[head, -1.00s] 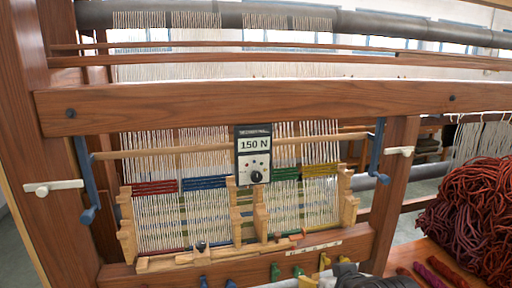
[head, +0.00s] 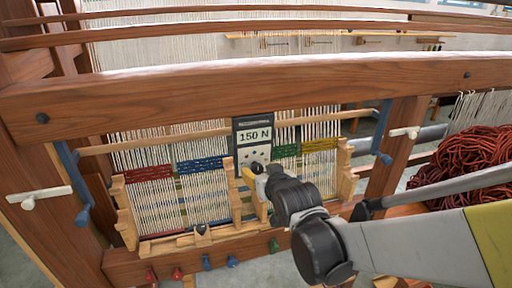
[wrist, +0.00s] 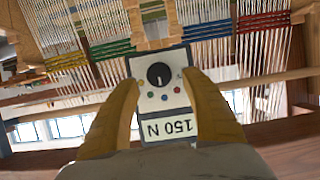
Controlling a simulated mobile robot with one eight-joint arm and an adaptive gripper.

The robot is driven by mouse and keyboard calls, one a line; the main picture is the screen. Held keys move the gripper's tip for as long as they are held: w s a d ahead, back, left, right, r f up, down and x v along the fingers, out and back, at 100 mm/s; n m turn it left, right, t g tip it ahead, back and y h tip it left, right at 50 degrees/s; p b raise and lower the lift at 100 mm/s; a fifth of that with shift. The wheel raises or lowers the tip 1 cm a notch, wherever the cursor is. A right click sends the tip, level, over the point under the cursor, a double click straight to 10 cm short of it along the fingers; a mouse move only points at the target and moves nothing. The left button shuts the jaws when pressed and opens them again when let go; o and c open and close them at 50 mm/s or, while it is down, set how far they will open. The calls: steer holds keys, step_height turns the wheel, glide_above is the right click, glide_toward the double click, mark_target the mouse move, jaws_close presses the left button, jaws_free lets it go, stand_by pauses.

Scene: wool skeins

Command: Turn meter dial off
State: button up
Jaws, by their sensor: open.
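The tension meter (head: 253,137) is a dark-edged box with a display reading "150 N", hung in the middle of the loom frame. In the wrist view the meter (wrist: 160,95) appears upside down, with a round black dial (wrist: 158,74) and several small coloured dots on its pale face. My gripper (wrist: 163,88) is open, its two yellow fingers on either side of the meter's face, with the dial between and just beyond the tips. I cannot tell whether they touch it. In the head view my gripper (head: 252,174) covers the dial.
A wooden beam (head: 250,90) crosses above the meter. Warp threads with red, blue, green and yellow bands (head: 202,164) hang around it. Blue levers (head: 70,180) stand at the sides. Red wool skeins (head: 465,150) are piled at the right.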

mark_target(258, 168)
steer(key=shift+x, duration=1.7)
steer(key=shift+c, duration=0.4)
steer(key=c, duration=1.1)
